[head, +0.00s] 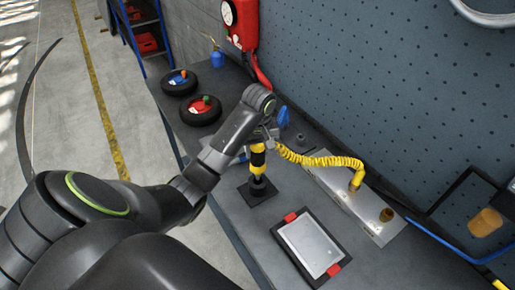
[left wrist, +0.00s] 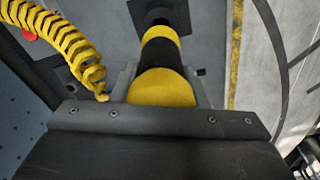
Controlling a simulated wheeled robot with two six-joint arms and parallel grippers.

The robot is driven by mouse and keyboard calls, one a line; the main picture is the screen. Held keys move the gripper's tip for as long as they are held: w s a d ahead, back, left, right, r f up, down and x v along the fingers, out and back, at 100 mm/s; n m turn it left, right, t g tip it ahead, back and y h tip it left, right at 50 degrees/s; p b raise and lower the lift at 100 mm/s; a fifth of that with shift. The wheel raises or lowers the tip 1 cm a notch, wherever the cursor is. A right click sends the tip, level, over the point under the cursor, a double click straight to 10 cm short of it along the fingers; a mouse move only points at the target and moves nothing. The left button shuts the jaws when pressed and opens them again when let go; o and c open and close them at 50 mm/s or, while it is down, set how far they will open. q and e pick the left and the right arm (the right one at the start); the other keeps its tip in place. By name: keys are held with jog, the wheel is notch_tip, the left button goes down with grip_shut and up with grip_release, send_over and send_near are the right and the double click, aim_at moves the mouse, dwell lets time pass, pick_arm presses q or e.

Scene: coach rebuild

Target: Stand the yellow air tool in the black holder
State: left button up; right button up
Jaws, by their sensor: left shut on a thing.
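The yellow air tool (head: 257,159), banded in black, stands about upright beneath my left gripper (head: 260,139). The left gripper is shut on its upper part. In the left wrist view the tool (left wrist: 162,88) runs away from the fingers (left wrist: 160,88), which sit on both sides of it. The black holder (head: 261,194), with a square base, is on the bench directly below the tool. The tool's lower end lines up with the holder; I cannot tell whether it is inside or just above. My right gripper is not in view.
A coiled yellow hose (head: 318,160) runs from the tool to a metal plate (head: 345,203) at right. A tray with red clips (head: 309,247) lies in front. Two black wheels (head: 200,110) lie behind left. A pegboard wall (head: 390,90) bounds the bench.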

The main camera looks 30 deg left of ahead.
aim_at(257, 162)
pick_arm(q)
jog(key=shift+f+b, duration=0.35)
jog(key=shift+f, duration=2.55)
jog(key=o, duration=1.2)
jog(key=shift+o, duration=0.2)
jog(key=shift+s, duration=0.1)
